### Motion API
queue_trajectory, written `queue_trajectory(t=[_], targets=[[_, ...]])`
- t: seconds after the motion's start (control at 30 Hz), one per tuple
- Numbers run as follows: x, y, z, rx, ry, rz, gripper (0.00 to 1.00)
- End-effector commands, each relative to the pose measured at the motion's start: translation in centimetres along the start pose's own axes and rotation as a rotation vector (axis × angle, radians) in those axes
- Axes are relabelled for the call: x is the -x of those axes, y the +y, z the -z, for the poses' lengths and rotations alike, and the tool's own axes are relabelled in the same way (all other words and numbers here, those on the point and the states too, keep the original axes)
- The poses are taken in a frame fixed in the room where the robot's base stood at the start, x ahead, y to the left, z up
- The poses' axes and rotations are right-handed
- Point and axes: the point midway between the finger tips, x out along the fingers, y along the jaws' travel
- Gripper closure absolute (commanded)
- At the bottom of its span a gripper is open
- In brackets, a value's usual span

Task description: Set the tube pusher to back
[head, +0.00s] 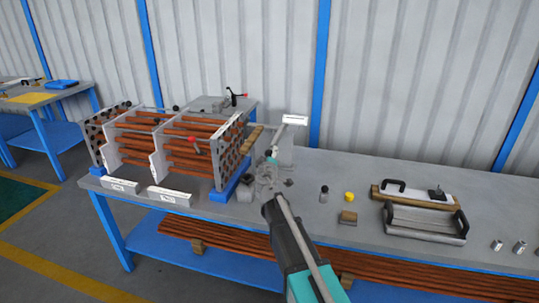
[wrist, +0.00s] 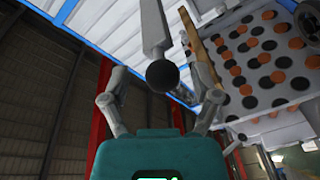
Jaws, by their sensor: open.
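My gripper (head: 269,177) is over the bench beside the right end of the tube bundle. In the wrist view my gripper (wrist: 160,90) is open, one finger on each side. A grey lever with a round black knob (wrist: 162,76) shows between the fingers, and no finger visibly touches it. This looks like the handle of the tube pusher, which I take to be the grey stand (head: 283,155) with a white label plate behind my gripper. In the head view my gripper partly covers the stand, so the lever's setting is unclear.
The tube bundle (head: 175,142) with its drilled end plate (head: 229,150) stands close left; the plate also shows in the wrist view (wrist: 238,108). A small bottle (head: 324,193), a yellow cap (head: 349,197) and a handled grey tray (head: 425,222) lie right. The bench (head: 310,222) has bare room in front.

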Motion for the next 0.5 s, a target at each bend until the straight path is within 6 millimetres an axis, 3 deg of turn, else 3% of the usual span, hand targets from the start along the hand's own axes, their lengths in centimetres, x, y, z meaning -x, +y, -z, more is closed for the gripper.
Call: queue_trajectory(t=[0.5], targets=[[7.9,0.1,-0.1,0.000,-0.001,0.000,0.21]])
